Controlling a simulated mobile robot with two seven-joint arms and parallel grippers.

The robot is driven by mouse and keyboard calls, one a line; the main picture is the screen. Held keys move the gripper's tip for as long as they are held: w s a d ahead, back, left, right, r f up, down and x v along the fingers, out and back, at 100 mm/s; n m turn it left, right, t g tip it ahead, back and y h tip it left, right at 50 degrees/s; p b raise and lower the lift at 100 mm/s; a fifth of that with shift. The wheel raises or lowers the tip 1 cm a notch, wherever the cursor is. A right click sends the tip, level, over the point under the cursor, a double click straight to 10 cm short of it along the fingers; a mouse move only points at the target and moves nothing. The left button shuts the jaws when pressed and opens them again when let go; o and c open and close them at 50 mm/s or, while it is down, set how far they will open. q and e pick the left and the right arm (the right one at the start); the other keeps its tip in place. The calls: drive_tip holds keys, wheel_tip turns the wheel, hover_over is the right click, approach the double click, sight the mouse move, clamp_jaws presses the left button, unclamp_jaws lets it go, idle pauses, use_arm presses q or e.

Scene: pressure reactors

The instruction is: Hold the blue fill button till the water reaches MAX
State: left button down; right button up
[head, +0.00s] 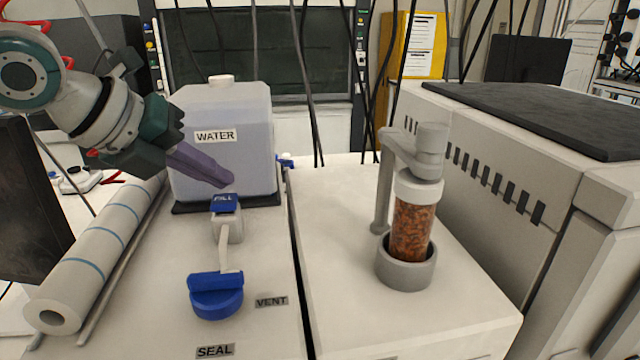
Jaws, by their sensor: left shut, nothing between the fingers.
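The blue fill button (225,202), lettered FILL, sits on top of a small pale block in front of the water tank (222,155). The tank is translucent, labelled WATER, and stands on a dark base. My left gripper (228,181) is shut and empty, its purple-grey fingertips just above and behind the button; I cannot tell whether they touch it. A clear cylinder (413,230) with a brownish-orange granular filling stands in a grey cup under a grey arm. I cannot make out a MAX mark or a water line. My right gripper is not in view.
A blue knob (216,295) sits in front of the button, near the VENT label (271,301) and SEAL label (214,351). A paper roll (90,255) lies at left. A large grey machine (510,170) fills the right. Cables hang behind.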

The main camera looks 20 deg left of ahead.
use_arm(q)
drive_tip(key=shift+f, duration=0.1)
idle(0.5)
drive_tip(key=shift+f, duration=0.35)
drive_tip(key=shift+f+b, duration=0.4)
drive_tip(key=shift+f, duration=0.15)
idle(6.5)
